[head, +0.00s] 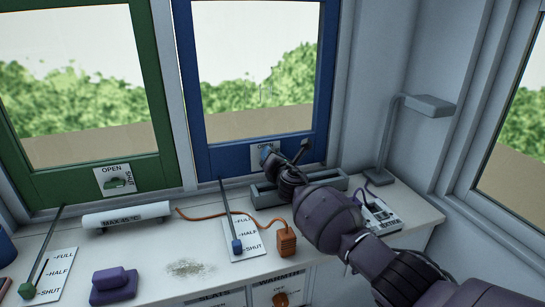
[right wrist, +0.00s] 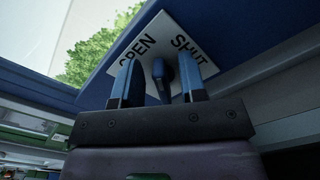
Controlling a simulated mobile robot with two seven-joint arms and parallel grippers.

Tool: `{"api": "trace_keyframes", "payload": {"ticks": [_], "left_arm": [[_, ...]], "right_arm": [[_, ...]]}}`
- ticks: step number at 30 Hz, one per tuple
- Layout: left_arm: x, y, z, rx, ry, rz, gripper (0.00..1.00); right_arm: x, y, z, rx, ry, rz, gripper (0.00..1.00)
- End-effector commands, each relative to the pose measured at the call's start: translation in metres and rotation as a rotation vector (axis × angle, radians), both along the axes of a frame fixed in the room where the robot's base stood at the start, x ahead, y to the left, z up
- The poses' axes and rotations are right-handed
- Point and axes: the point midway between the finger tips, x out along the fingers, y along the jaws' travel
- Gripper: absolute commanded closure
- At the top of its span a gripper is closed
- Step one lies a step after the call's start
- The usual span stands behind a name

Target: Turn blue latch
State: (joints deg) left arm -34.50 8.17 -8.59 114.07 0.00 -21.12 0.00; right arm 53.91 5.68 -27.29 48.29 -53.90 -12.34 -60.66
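The blue latch (right wrist: 163,72) shows in the right wrist view as a dark blue knob in front of a white plate (right wrist: 135,45) marked OPEN and SHUT, on the blue window frame (head: 201,95). My right gripper (right wrist: 160,82) is open, with one finger on each side of the latch and a visible gap on both sides. In the head view my right gripper (head: 286,155) is at the lower rail of the blue window and hides the latch and most of its plate. My left gripper is not in view.
A green window (head: 150,85) with its own latch (head: 117,183) is at left. The white counter (head: 150,245) below holds a grey trough (head: 265,197), an orange corded block (head: 286,240), sliders with blue (head: 237,246) and green knobs, and a purple block (head: 113,283). A grey lamp (head: 430,105) stands right.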

Motion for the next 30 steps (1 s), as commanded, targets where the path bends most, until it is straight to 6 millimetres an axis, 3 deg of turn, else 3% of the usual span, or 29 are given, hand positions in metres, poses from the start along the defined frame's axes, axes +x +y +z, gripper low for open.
{"api": "trace_keyframes", "payload": {"ticks": [10,20,30], "left_arm": [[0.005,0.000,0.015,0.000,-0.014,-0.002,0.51],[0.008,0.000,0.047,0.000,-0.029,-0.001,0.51],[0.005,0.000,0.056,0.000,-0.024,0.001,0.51]], "right_arm": [[-0.012,-0.005,0.004,0.000,-0.002,0.000,0.62],[-0.055,-0.018,0.003,-0.001,0.000,0.000,0.62],[-0.092,-0.031,0.001,-0.001,-0.001,-0.001,0.62]]}}
